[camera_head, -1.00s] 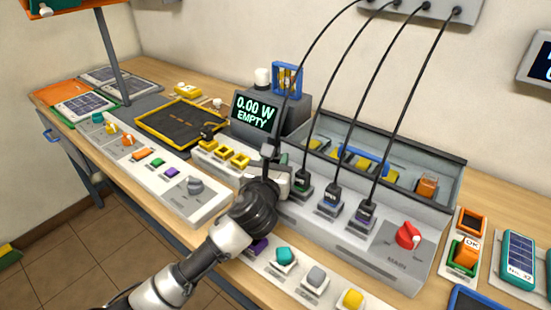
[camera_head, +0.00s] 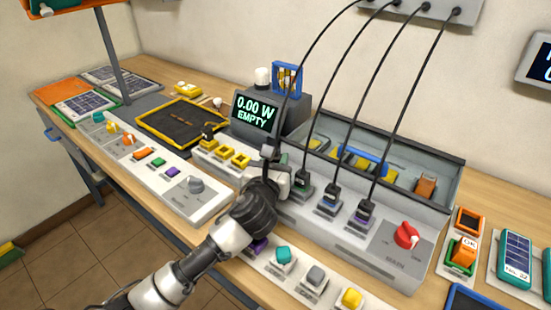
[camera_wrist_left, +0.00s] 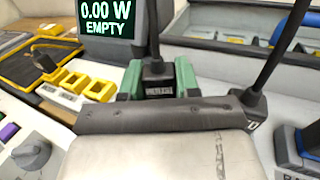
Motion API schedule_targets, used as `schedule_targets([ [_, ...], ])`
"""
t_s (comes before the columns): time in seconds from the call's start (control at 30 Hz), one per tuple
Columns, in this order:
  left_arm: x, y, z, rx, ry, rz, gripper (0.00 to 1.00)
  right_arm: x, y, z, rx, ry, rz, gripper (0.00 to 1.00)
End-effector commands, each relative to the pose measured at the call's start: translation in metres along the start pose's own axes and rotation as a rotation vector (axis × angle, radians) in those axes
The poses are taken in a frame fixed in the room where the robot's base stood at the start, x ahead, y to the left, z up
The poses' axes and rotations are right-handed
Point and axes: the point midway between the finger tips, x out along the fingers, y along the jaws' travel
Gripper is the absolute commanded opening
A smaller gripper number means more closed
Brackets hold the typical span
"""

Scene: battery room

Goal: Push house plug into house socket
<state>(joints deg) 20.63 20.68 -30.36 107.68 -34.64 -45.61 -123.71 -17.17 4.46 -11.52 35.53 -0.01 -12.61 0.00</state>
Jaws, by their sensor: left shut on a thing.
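My left gripper (camera_head: 272,172) is shut on a black plug with a small pale label (camera_wrist_left: 158,88), which I take for the house plug; its lettering is blurred. In the left wrist view the green fingertips (camera_wrist_left: 158,78) stand on both sides of the plug. A black cable rises from it to the wall box. The plug is upright at the left end of the grey socket panel (camera_head: 345,240). The house socket is hidden behind my gripper and the plug. I cannot tell how deep the plug sits. My right gripper is not in view.
A display (camera_head: 256,112) reads 0.00 W EMPTY behind the gripper. A red knob (camera_head: 405,235) is at the panel's right end.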

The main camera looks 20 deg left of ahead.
Motion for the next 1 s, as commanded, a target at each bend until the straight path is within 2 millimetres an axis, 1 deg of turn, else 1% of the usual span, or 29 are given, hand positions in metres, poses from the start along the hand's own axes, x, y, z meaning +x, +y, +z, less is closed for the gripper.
schedule_targets([
  [0.47, 0.000, 0.000, -0.002, 0.001, 0.000, 0.000, 0.08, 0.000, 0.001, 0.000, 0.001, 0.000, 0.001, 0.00],
  [1.0, 0.000, 0.000, -0.013, 0.002, 0.000, 0.000, 0.08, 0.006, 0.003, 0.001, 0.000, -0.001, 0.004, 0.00],
])
